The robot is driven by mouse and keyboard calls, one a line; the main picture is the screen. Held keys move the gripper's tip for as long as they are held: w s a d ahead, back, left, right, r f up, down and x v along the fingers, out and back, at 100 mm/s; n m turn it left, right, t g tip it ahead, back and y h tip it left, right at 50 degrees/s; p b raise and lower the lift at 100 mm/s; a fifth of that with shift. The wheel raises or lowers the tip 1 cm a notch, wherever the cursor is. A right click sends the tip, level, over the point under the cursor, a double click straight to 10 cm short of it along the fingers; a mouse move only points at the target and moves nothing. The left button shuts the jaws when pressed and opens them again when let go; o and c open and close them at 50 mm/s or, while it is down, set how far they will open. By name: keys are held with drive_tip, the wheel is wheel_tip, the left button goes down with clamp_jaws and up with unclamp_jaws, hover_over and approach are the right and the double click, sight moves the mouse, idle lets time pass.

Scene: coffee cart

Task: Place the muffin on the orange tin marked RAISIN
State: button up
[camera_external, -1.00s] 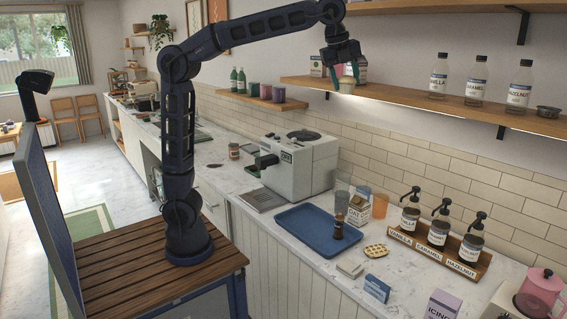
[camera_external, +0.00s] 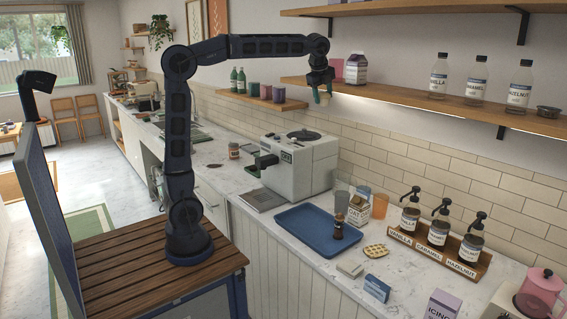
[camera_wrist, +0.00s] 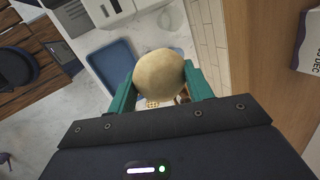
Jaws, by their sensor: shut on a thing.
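The muffin, a round pale-tan top (camera_wrist: 158,75), sits between the teal fingers of my gripper (camera_wrist: 160,88) in the wrist view. My gripper is shut on it. In the external view my gripper (camera_external: 322,92) points down in the air by the left end of the upper wall shelf; the muffin is very small there. No RAISIN lettering is readable.
The upper shelf (camera_external: 410,98) holds a carton (camera_external: 355,68) and syrup bottles (camera_external: 476,78). Below are a coffee machine (camera_external: 300,160), a blue tray (camera_external: 310,232) with a small bottle, an orange cup (camera_external: 380,205) and a pump rack (camera_external: 430,250). Air above the counter is free.

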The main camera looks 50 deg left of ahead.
drive_tip(key=w+a+f+n+y, duration=0.15)
drive_tip(key=a+f, duration=0.25)
drive_tip(key=a, duration=0.9)
drive_tip(key=a+f+n+h, duration=0.15)
drive_tip(key=a+f, duration=0.25)
drive_tip(key=a, duration=0.8)
drive_tip(key=s+a+f+n+g+y, duration=0.15)
drive_tip(key=s+a+f, duration=0.25)
drive_tip(key=a, duration=0.7)
drive_tip(key=s+a+f+n, duration=0.2)
drive_tip(key=s+a+f, duration=0.15)
drive_tip(key=a, duration=0.65)
drive_tip(key=s+a+f+n+y, duration=0.1)
drive_tip(key=s+a+f+n, duration=0.3)
drive_tip(key=a, duration=0.7)
hover_over(233, 144)
drive_tip(key=d, duration=0.1)
drive_tip(key=shift+g, duration=0.45)
wheel_tip(233, 144, down, 20)
drive_tip(key=shift+r, duration=0.1)
drive_tip(key=o, duration=0.9)
drive_tip(key=shift+o, duration=0.4)
